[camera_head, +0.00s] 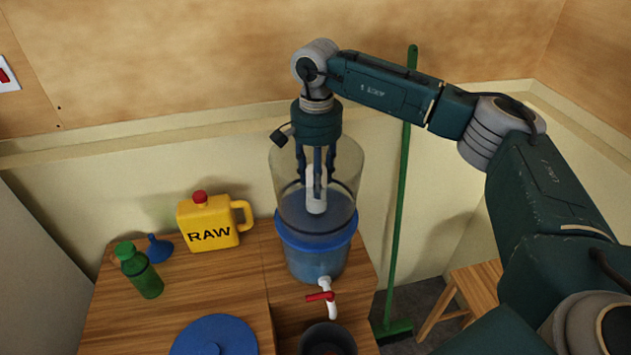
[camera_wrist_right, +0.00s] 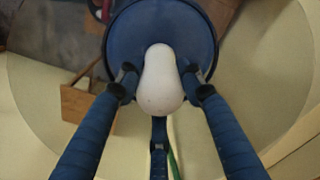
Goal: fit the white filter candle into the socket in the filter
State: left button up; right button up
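The white filter candle (camera_head: 316,190) hangs upright below my right gripper (camera_head: 316,178), inside the clear upper chamber of the filter (camera_head: 346,180). In the right wrist view the candle (camera_wrist_right: 160,82) sits between the fingers of my right gripper (camera_wrist_right: 160,95), which close around it. The filter has a blue lower part (camera_head: 312,258) with a white tap (camera_head: 330,300) and red lever. Below the candle the wrist view shows the blue chamber floor (camera_wrist_right: 130,45). The socket is hidden, and I cannot tell whether the candle touches the floor. My left gripper is not in view.
A yellow RAW jug (camera_head: 210,222), a blue funnel (camera_head: 159,248), a green bottle (camera_head: 139,270) and a blue lid (camera_head: 214,338) stand on the wooden table (camera_head: 185,298). A dark cup (camera_head: 328,338) is under the tap. A green broom (camera_head: 401,190) leans right of the filter, near a stool (camera_head: 470,290).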

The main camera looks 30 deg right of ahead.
jog(key=o, duration=0.4)
jog(key=shift+c, duration=0.2)
jog(key=shift+r, duration=0.1)
notch_tip(320, 180, up, 12)
jog(key=shift+f, duration=0.1)
